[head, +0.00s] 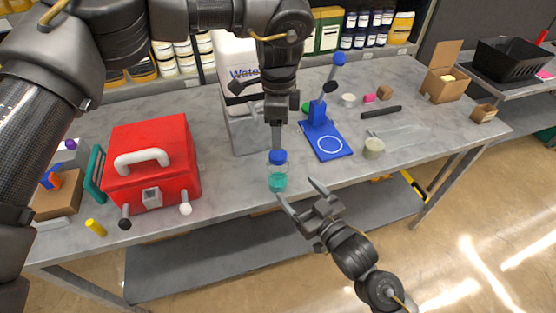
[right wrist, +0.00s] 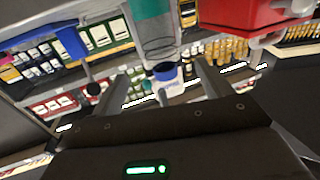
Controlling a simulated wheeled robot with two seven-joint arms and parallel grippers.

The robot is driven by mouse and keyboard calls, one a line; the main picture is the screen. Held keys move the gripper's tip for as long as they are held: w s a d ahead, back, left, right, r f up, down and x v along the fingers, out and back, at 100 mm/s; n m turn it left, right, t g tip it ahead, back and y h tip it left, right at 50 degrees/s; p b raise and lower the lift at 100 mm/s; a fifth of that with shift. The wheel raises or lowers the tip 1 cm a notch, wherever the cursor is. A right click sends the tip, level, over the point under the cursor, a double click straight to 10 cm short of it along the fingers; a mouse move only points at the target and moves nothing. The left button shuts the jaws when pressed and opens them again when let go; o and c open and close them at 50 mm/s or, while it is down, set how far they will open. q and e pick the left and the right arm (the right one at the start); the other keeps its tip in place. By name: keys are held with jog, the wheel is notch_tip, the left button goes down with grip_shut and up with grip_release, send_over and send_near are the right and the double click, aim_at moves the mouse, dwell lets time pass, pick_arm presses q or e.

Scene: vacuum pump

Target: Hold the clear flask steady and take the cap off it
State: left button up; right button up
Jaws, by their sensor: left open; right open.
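The clear flask (head: 278,181), with teal liquid inside and a blue cap (head: 278,157) on top, is upright at the front edge of the grey table. My left gripper (head: 277,145) points down from above, its fingers seen edge-on right at the cap; I cannot tell whether they touch it. My right gripper (head: 299,194) is open and empty, low and to the right of the flask, its fingers pointing at it. In the right wrist view the flask (right wrist: 152,28) appears upside down, its cap (right wrist: 165,70) hanging between the open fingers (right wrist: 162,82) but farther off.
A red toolbox (head: 150,165) stands left of the flask. A grey container (head: 247,130) is behind it. A blue stand (head: 322,138) and a small pale jar (head: 373,148) are to the right. The tabletop (head: 232,190) is bare between toolbox and flask.

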aim_at(277, 165)
pick_arm(q)
jog(key=shift+w+r, duration=0.1)
jog(key=shift+w, duration=0.1)
jog(key=shift+s+r, duration=0.1)
jog(key=shift+s, duration=0.1)
jog(key=shift+s+r, duration=0.1)
jog(key=shift+s, duration=0.05)
pick_arm(e)
jog(key=x, duration=1)
jog(key=shift+w+a+r, duration=0.2)
jog(key=shift+w, duration=0.15)
